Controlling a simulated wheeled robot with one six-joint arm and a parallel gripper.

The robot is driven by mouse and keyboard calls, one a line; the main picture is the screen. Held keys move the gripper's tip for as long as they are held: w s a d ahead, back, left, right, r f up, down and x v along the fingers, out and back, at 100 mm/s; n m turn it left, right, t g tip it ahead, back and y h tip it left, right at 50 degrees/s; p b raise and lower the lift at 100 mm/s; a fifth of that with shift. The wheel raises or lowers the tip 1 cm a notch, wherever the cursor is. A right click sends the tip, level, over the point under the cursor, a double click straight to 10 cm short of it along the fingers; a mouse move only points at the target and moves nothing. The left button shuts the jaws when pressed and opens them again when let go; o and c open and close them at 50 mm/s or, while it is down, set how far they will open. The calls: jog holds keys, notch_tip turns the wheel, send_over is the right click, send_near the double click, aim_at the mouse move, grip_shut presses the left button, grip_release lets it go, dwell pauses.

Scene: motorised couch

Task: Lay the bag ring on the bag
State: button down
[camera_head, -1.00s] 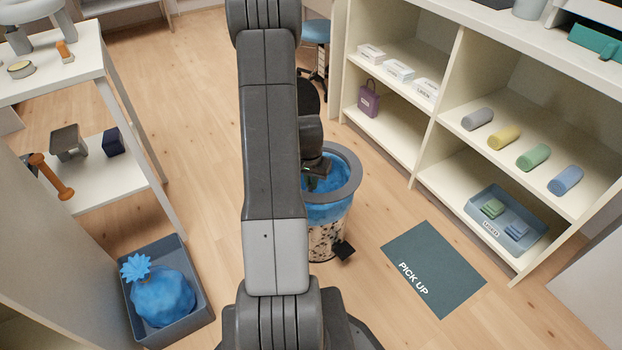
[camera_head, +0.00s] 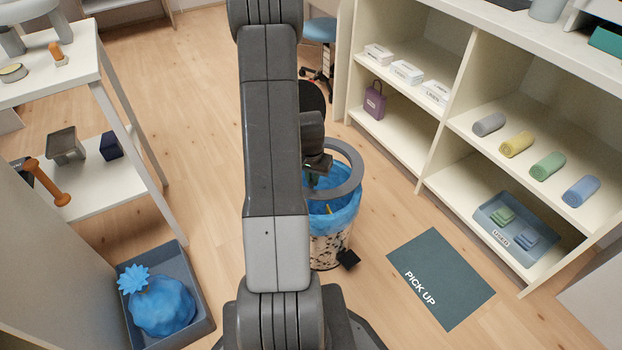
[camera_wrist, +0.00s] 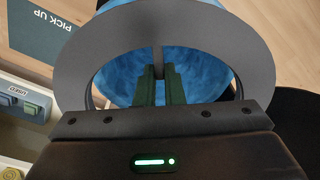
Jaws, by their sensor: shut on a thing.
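The bag ring is a flat grey hoop (camera_head: 356,172), held tilted above the bin in the head view. In the wrist view the ring (camera_wrist: 242,50) fills the upper middle. My gripper (camera_wrist: 160,85) is shut on it, its dark green fingers at a narrow grey part inside the hoop. The blue bag (camera_head: 343,212) lines the bin (camera_head: 328,252), its edge folded over the rim. The bag (camera_wrist: 198,75) also shows through the ring in the wrist view. The ring looks raised off the bag. My arm hides the left side of ring and bin.
A grey tray (camera_head: 205,325) with a tied blue bag stands at the lower left. A dark pick-up mat (camera_head: 445,275) lies right of the bin. Shelves (camera_head: 437,150) with rolled towels and boxes line the right. A white table (camera_head: 85,75) stands at the left.

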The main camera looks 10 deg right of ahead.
notch_tip(320, 180, down, 8)
jog(key=b, duration=0.6)
jog(key=shift+d, duration=0.15)
jog(key=shift+w+d+f+b, duration=0.2)
jog(key=shift+d+f+b, duration=0.1)
jog(key=shift+b, duration=0.15)
dwell(0.7)
jog(key=shift+f+b, duration=0.3)
jog(key=shift+b, duration=0.15)
dwell(0.6)
jog(key=c, duration=1.5)
grip_release()
jog(key=shift+o, duration=0.2)
jog(key=r+p, duration=0.1)
jog(key=r, duration=0.3)
jog(key=s+a+r+p, duration=0.1)
jog(key=r+p, duration=0.1)
jog(key=r, duration=0.3)
jog(key=r+p, duration=0.1)
jog(key=r, duration=0.3)
jog(key=shift+s+a+r+p, duration=0.15)
jog(key=shift+s+r+p, duration=0.1)
jog(key=shift+r+p, duration=0.15)
